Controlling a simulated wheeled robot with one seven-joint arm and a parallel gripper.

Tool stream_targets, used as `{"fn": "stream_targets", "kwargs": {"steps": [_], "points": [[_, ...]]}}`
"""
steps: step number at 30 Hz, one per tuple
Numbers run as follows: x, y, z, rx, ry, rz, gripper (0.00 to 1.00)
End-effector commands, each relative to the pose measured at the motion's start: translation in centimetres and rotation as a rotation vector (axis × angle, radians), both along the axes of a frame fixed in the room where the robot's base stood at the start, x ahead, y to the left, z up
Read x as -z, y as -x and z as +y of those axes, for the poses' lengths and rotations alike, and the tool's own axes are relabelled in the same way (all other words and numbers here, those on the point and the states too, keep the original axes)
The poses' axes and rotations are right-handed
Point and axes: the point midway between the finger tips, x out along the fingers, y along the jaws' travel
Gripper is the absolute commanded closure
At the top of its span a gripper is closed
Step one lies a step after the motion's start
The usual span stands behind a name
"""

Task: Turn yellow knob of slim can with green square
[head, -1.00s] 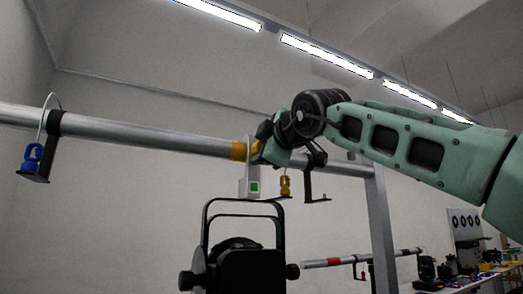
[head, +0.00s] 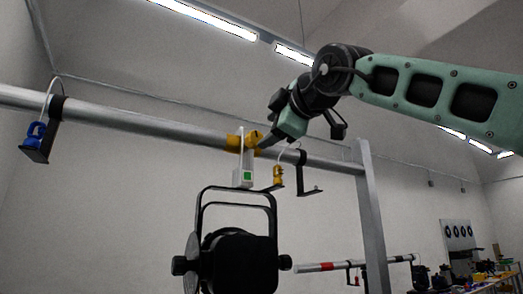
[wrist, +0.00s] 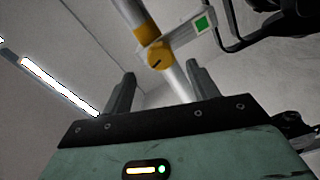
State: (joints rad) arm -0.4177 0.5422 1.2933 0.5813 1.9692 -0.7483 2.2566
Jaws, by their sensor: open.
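The yellow knob (head: 254,137) sits beside a yellow band on the grey pipe (head: 120,122). In the wrist view the knob (wrist: 160,56) is round with a dark slot, ahead of my fingers. A white tag with a green square (head: 247,177) hangs under it and also shows in the wrist view (wrist: 202,24). The black can (head: 238,262) hangs below by a bar yoke. My gripper (head: 266,144) is just right of the knob in the head view. In the wrist view my gripper (wrist: 162,88) is open and empty, with the knob beyond the gap between its fingertips.
A yellow padlock (head: 278,174) and a black bracket (head: 305,175) hang just right of the tag. A blue padlock (head: 35,133) hangs at far left. An upright post (head: 371,215) stands right. A cluttered bench (head: 485,280) is far back.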

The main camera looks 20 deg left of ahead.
Motion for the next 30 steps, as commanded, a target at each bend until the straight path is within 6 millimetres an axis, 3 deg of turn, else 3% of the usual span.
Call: {"fn": "stream_targets", "kwargs": {"steps": [1,9,15,30], "points": [[0.7,0.7,-0.9,0.003,0.001,-0.004,0.41],[0.6,4.2,-5.0,0.003,0.000,-0.002,0.41],[0.3,5.9,-6.8,0.002,0.000,-0.001,0.41],[0.0,6.4,-7.3,0.001,0.002,0.000,0.41]]}}
